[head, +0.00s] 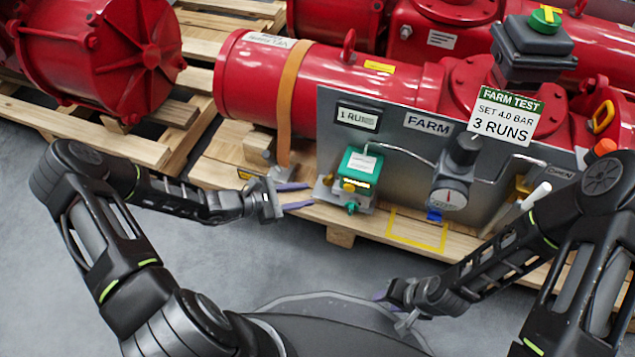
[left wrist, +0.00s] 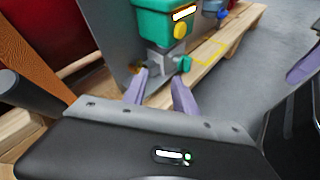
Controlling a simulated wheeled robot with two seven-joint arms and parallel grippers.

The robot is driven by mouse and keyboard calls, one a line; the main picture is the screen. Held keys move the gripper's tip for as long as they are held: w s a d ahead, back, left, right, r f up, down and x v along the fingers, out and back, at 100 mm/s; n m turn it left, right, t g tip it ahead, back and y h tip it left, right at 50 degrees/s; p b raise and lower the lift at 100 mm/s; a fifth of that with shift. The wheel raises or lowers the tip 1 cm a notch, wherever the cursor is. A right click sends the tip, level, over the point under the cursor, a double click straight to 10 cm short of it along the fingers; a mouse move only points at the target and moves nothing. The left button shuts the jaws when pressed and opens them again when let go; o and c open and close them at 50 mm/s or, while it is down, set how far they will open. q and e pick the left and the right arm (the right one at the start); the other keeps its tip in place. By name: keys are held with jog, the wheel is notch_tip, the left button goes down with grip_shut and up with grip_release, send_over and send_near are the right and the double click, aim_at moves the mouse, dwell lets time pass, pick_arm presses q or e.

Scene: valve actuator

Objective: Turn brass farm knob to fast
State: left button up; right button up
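A green-topped valve unit (head: 360,167) stands at the left end of the grey FARM panel (head: 390,128); it also shows in the left wrist view (left wrist: 165,18). A small brass knob (left wrist: 137,68) sits on the left side of its metal base, partly behind a finger; in the head view it is small (head: 327,180). A green knob (head: 351,208) sits low on the unit. My left gripper (head: 296,196) is open and empty, fingers pointing at the base, just left of it. My right gripper (head: 395,308) is low at centre, apart from the panel; its fingers are partly hidden.
A sign (head: 505,117) reads "FARM TEST, SET 4.0 BAR, 3 RUNS"; a counter (head: 357,116) seems to read "1 RUNS". A gauge (head: 449,197) and white-handled lever (head: 535,196) stand right. A red actuator (head: 320,80) lies behind. Grey floor in front is clear.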

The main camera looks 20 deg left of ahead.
aim_at(324, 180)
pick_arm(q)
jog(key=w+a+n, duration=0.1)
jog(key=n, duration=0.1)
jog(key=w+a+n+t+y, duration=0.1)
jog(key=n, duration=0.2)
jog(key=shift+w, duration=0.1)
jog(key=shift+t, duration=0.3)
jog(key=b+x, duration=0.3)
jog(key=x, duration=0.4)
jog(key=shift+f, duration=0.2)
jog(key=shift+w+d, duration=0.15)
jog(key=shift+w, duration=0.15)
jog(key=shift+c, duration=0.3)
grip_shut()
